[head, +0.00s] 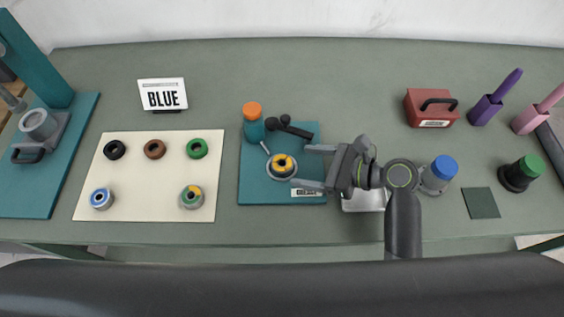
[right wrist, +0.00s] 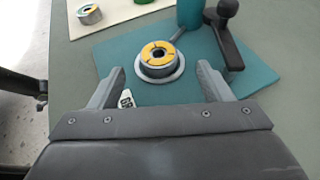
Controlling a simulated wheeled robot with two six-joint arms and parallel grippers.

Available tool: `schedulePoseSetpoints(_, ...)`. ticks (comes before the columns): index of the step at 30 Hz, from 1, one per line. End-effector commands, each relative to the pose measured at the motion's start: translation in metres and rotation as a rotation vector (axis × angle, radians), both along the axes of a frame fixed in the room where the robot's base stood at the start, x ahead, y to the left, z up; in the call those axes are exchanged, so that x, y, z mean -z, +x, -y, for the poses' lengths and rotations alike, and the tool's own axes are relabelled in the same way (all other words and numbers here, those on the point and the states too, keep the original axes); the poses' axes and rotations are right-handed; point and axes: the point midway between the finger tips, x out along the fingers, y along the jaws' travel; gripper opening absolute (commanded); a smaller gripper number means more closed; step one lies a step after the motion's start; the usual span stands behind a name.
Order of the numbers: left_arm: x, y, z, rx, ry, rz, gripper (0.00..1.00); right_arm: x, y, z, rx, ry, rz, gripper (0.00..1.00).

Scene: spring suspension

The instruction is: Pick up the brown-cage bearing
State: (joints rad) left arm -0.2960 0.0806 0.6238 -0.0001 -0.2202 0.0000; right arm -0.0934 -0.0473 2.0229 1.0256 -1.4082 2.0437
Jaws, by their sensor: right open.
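A brown ring (head: 154,149), the only brown ring-shaped part I see, lies on the cream mat (head: 128,205) between a black ring (head: 115,149) and a green ring (head: 197,148). I cannot make out its cage. A ring part with a yellow-orange top and dark centre (head: 283,164) sits on a silver round seat on the teal board (head: 258,190); it also shows in the right wrist view (right wrist: 157,53). My right gripper (head: 305,167) is open and empty, its fingers pointing left toward this seated part, apart from it. My left gripper is out of view.
A blue-topped bearing (head: 101,198) and a green-and-yellow one (head: 191,197) lie on the mat's front. A BLUE sign (head: 162,95) stands behind the mat. The back middle table is clear.

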Motion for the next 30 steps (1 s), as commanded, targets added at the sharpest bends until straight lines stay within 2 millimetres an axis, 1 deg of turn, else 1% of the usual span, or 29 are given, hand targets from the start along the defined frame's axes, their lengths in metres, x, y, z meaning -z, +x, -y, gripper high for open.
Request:
schedulePoseSetpoints(5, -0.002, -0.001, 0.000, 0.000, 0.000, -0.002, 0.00, 0.002, 0.003, -0.008, -0.001, 0.001, -0.001, 0.72)
schedulePoseSetpoints(12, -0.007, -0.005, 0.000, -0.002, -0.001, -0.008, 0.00, 0.013, 0.013, -0.036, 0.000, 0.004, -0.003, 0.72)
schedulePoseSetpoints(15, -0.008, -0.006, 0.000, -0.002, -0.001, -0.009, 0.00, 0.018, 0.016, -0.044, 0.000, 0.001, -0.002, 0.72)
schedulePoseSetpoints(18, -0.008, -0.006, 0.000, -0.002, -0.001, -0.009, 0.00, 0.020, 0.018, -0.048, 0.000, 0.000, 0.000, 0.72)
schedulePoseSetpoints(24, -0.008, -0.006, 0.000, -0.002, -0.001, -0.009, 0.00, 0.021, 0.018, -0.048, 0.000, -0.001, 0.000, 0.72)
schedulePoseSetpoints(26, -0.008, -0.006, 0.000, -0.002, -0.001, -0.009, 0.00, 0.021, 0.018, -0.048, 0.000, -0.001, 0.000, 0.66)
schedulePoseSetpoints(30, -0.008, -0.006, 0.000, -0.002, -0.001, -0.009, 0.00, 0.021, 0.018, -0.048, 0.000, -0.001, 0.000, 0.47)
